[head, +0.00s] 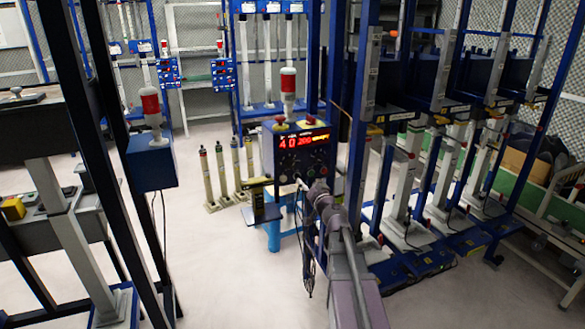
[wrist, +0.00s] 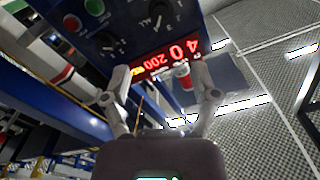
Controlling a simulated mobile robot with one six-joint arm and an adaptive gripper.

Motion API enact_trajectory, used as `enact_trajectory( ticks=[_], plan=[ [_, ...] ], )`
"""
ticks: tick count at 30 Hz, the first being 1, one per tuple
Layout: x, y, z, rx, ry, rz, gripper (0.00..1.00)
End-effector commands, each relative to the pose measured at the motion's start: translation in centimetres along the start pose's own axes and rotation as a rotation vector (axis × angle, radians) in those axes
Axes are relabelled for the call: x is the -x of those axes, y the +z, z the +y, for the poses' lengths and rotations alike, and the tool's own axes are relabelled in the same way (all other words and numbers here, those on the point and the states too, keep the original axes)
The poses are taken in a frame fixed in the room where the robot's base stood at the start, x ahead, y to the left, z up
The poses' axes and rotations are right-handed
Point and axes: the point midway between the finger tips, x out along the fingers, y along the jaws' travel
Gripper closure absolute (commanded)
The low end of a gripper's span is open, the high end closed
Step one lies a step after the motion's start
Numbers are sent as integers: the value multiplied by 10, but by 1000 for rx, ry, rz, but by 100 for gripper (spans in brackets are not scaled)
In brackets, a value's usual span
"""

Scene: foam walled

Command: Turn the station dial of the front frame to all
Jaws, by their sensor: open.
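A dark blue control box (head: 303,165) with a lit red display (head: 305,141) stands on the front frame, with small knobs and buttons below the display. In the wrist view the box face (wrist: 125,25) appears upside down. A black dial (wrist: 155,14) with white marks around it is at the top edge, and another black dial (wrist: 108,42) is lower left. The labels are too small to read, so I cannot tell which is the station dial or its setting. My gripper (wrist: 160,70) is open and empty, its fingers spread in front of the display. In the head view my gripper (head: 303,187) is at the box's lower front.
A green button (wrist: 95,7) and a red button (wrist: 72,23) are near the dials. A red-and-white lamp (head: 288,90) stands above the box. Blue frame posts (head: 359,120) rise close on the right. Several slim columns (head: 222,175) stand left. Open floor (head: 215,265) lies in front.

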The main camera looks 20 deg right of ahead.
Motion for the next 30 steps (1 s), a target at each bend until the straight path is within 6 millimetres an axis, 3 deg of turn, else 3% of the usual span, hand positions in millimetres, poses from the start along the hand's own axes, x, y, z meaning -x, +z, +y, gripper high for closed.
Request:
enact_trajectory(
  ticks=[11,30],
  plan=[
    [-15,0,0,0,-2,-1,23],
    [-106,0,0,0,-2,-2,23]
  ],
)
